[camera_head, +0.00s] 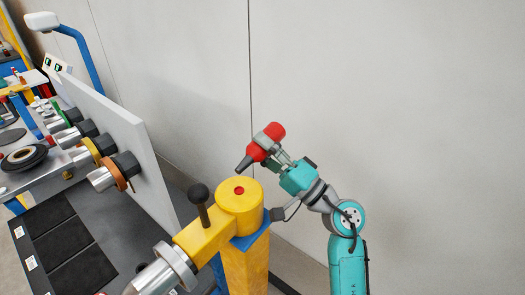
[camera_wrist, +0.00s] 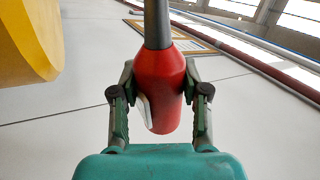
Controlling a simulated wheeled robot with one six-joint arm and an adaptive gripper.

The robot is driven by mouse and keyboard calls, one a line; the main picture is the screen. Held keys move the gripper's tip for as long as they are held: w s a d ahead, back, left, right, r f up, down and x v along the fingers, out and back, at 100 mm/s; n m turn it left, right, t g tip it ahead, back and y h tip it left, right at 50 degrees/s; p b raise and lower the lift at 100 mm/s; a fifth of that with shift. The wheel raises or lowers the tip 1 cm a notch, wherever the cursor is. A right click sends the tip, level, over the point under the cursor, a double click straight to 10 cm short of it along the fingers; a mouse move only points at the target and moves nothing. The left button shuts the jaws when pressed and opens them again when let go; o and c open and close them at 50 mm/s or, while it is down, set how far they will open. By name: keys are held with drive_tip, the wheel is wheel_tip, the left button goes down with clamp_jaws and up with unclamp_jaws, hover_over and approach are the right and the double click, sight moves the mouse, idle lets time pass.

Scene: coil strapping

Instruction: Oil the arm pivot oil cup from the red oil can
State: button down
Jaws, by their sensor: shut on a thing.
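The red oil can (camera_head: 257,151) is held in my gripper (camera_head: 268,141), tilted, with its dark spout pointing down and left. The yellow arm pivot (camera_head: 240,210) is a round head on a yellow post, with a small red oil cup (camera_head: 239,190) on its top. The spout tip is above the pivot top and apart from the oil cup. In the wrist view my gripper (camera_wrist: 159,98) is shut around the red can (camera_wrist: 160,75), whose grey spout runs up out of the frame. The yellow pivot (camera_wrist: 35,40) shows at the upper left there.
A yellow arm with a black ball-topped lever (camera_head: 199,203) and a metal roller reaches left from the pivot. A pale upright panel (camera_head: 115,130) and a bench with several spools stand at the left.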

drive_tip(key=shift+r+n, duration=0.15)
drive_tip(key=shift+n, duration=0.15)
drive_tip(key=shift+s+r+n+g, duration=0.1)
drive_tip(key=shift+r+n+g, duration=0.2)
drive_tip(key=shift+n+g, duration=0.4)
drive_tip(key=shift+y, duration=0.3)
idle(1.1)
drive_tip(key=shift+f+m+t+h, duration=0.25)
drive_tip(key=shift+f+m+t, duration=0.15)
drive_tip(key=shift+m+t, duration=0.45)
drive_tip(key=shift+f+m+t+h, duration=0.25)
drive_tip(key=shift+f+m+t, duration=0.2)
drive_tip(key=shift+m, duration=0.7)
drive_tip(key=shift+f+m+t+h, duration=0.2)
drive_tip(key=shift+m+t+h, duration=0.1)
drive_tip(key=shift+m, duration=0.3)
drive_tip(key=shift+r, duration=4.5)
